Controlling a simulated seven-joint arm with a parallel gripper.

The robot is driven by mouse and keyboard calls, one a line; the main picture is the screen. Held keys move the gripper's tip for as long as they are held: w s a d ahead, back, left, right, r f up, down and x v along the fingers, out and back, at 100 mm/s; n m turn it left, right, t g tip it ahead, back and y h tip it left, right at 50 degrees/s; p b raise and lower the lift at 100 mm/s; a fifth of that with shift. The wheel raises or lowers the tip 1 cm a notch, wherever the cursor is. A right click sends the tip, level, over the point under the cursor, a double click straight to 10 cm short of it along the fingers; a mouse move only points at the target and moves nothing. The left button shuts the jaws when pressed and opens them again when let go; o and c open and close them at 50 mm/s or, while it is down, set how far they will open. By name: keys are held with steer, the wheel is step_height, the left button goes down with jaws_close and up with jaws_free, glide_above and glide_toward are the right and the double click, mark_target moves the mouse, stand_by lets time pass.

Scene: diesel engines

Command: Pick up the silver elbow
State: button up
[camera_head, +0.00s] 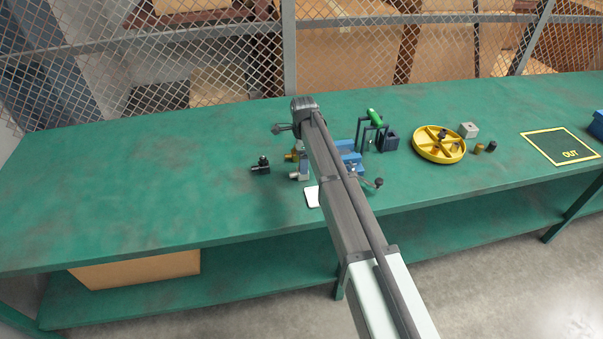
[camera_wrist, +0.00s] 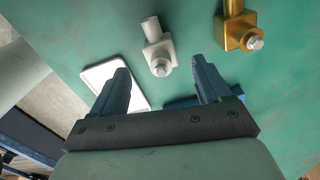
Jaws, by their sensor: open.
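The silver elbow (camera_wrist: 158,52) lies on the green table in the wrist view, a pale block with a short round stub and a bright bolt-like end. It is just beyond and between the fingertips of my gripper (camera_wrist: 159,68). My gripper is open, its two dark blue fingers spread apart, with no visible contact on the elbow. A gold elbow (camera_wrist: 240,32) of similar shape lies to the right of the silver one, outside the right finger. In the head view my arm covers much of this area, and the small parts there are hard to tell apart.
A white card-like plate (camera_wrist: 97,76) lies by the left finger; it also shows in the head view (camera_head: 312,197). A dark fitting (camera_head: 262,166) stands left of my arm. A yellow divided tray (camera_head: 419,153) is on the right. The table's left side is clear.

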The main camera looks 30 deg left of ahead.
steer(key=shift+a+f, duration=0.15)
steer(key=shift+f, duration=2.7)
steer(key=c, duration=1.4)
step_height(320, 180, up, 9)
steer(key=shift+f, duration=0.1)
steer(key=shift+w+r, duration=0.15)
steer(key=shift+r, duration=0.2)
steer(key=shift+n, duration=0.9)
steer(key=shift+w+d+r, duration=0.5)
steer(key=shift+w+d, duration=1)
steer(key=shift+w, duration=0.95)
steer(key=shift+w+d+r, duration=0.55)
steer(key=shift+w+d, duration=0.9)
steer(key=shift+w, duration=1)
steer(key=shift+w+d+r, duration=0.5)
steer(key=shift+w+d, duration=1)
steer(key=shift+w, duration=0.95)
